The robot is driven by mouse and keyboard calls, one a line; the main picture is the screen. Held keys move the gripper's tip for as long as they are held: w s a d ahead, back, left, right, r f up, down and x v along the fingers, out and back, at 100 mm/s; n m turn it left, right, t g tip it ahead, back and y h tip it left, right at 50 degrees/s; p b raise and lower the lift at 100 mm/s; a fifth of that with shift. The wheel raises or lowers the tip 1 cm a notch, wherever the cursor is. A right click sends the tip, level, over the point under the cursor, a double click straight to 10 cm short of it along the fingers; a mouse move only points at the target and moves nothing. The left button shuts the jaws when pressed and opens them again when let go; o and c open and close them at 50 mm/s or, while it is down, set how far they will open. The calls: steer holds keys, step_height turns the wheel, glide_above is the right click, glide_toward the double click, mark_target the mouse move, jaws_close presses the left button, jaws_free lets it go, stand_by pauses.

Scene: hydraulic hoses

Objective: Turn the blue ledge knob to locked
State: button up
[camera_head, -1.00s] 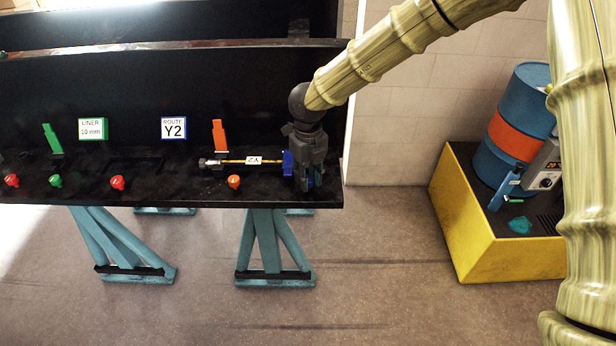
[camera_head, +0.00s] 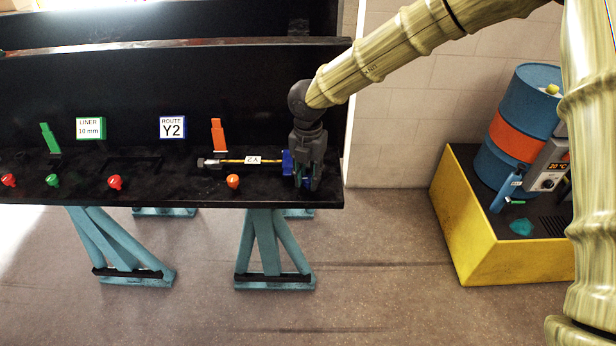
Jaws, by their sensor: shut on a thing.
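My gripper (camera_head: 307,182) points down at the right end of the black bench's front ledge. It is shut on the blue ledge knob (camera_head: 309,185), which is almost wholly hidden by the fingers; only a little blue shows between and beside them. How far the knob is turned cannot be seen. A blue block (camera_head: 287,162) stands just left of the gripper, at the right end of a hose with yellow parts (camera_head: 232,161) and a small white tag.
An orange knob (camera_head: 233,181), red knobs (camera_head: 115,182) and a green knob (camera_head: 53,180) line the ledge (camera_head: 180,190). Upright orange (camera_head: 218,135) and green (camera_head: 49,138) levers stand behind. A yellow platform (camera_head: 480,230) with a blue drum (camera_head: 525,110) stands at right, across open floor.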

steer(key=shift+m, duration=0.6)
steer(key=o, duration=1.1)
steer(key=shift+c, duration=0.2)
